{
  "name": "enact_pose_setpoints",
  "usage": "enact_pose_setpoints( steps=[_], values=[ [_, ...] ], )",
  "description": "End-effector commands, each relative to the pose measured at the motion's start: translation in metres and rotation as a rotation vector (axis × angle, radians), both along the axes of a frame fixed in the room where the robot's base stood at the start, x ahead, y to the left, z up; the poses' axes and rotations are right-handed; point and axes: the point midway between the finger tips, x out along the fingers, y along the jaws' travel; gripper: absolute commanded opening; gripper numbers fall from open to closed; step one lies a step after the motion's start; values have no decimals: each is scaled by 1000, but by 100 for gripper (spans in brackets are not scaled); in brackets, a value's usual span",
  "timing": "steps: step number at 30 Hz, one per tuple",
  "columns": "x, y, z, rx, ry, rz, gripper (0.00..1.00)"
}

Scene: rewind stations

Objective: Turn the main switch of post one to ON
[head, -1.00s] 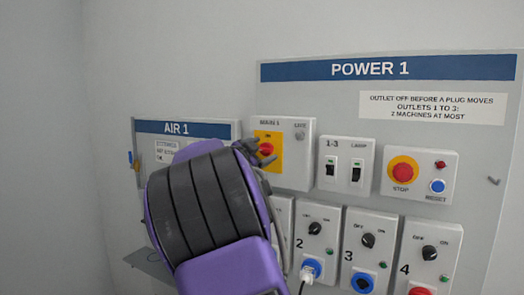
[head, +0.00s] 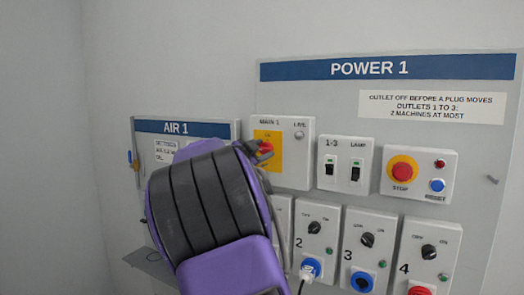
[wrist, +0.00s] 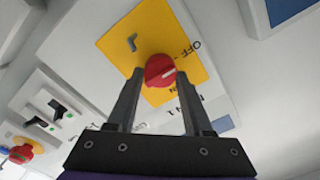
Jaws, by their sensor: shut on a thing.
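The red main switch knob (head: 265,147) sits on a yellow plate (head: 273,165) in the box marked MAIN 1, on the left of the POWER 1 board. In the wrist view the red knob (wrist: 160,71) lies between the fingertips of my gripper (wrist: 159,78), which is shut on it. A pale mark on the knob points to the right there, between the OFF and ON lettering; I cannot tell its exact setting. In the head view my purple and black wrist hides most of my gripper. The round LIVE lamp (head: 299,135) looks grey and unlit.
Right of the box are the 1-3 and LAMP switches (head: 342,172) and a red STOP button (head: 402,171) with a blue reset button (head: 437,185). Numbered outlets with black knobs run below. The AIR 1 board (head: 185,128) is on the left.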

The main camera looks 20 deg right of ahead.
Motion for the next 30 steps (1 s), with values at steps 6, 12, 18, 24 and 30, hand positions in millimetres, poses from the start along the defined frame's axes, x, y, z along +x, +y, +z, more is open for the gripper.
enact_pose_setpoints(
  steps=[6, 12, 18, 24, 30],
  values=[
    [0, 0, -1, 67, -83, 1, 0],
    [-1, -1, -2, 169, -216, 1, 0],
    [-1, -1, -3, 286, -367, 0, 0],
    [-1, -1, -4, 403, -516, 2, 0],
    [-1, -1, -5, 520, -667, 1, 0]
  ],
)
